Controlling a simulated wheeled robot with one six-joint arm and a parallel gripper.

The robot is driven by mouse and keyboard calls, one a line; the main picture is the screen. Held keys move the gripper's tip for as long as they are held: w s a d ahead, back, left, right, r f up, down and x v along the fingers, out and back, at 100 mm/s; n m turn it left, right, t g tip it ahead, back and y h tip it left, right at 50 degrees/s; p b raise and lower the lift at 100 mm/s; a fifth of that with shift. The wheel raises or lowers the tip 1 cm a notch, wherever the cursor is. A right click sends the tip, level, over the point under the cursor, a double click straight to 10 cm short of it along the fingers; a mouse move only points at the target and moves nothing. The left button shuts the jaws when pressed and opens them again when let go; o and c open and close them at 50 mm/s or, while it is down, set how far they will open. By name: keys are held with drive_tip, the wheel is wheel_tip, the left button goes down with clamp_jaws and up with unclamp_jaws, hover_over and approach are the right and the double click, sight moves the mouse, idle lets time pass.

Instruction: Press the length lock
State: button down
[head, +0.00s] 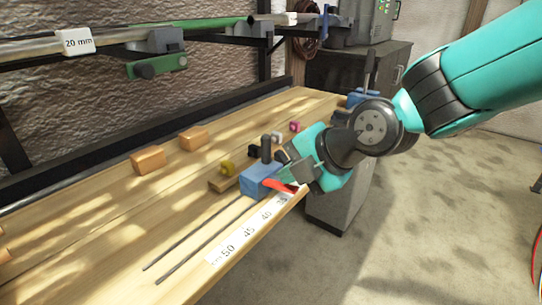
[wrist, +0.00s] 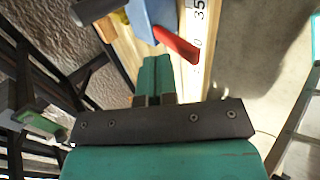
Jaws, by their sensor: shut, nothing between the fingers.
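The length lock appears to be the red lever (head: 284,187) on a blue block (head: 256,181), which sits on the wooden bench by a white number scale (head: 246,232). My gripper (head: 284,174) is shut and empty, reaching down from the right beside the block and over the lever. In the wrist view, the closed teal fingers (wrist: 154,66) point at the blue block (wrist: 148,14). The red lever (wrist: 176,45) lies just right of their tips. I cannot tell whether the fingers touch the lever. My gripper partly hides the block's far side.
Two orange blocks (head: 148,160) (head: 194,138) lie farther left on the bench (head: 95,215). Small yellow, black and pink pieces stand behind the blue block. A rack with a "20 mm" tag (head: 78,41) runs along the wall. A dark cabinet (head: 335,75) stands behind.

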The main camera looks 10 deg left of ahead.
drive_tip(key=shift+w+a+f+b, duration=0.3)
drive_tip(key=shift+w+a, duration=0.1)
drive_tip(key=shift+a, duration=0.25)
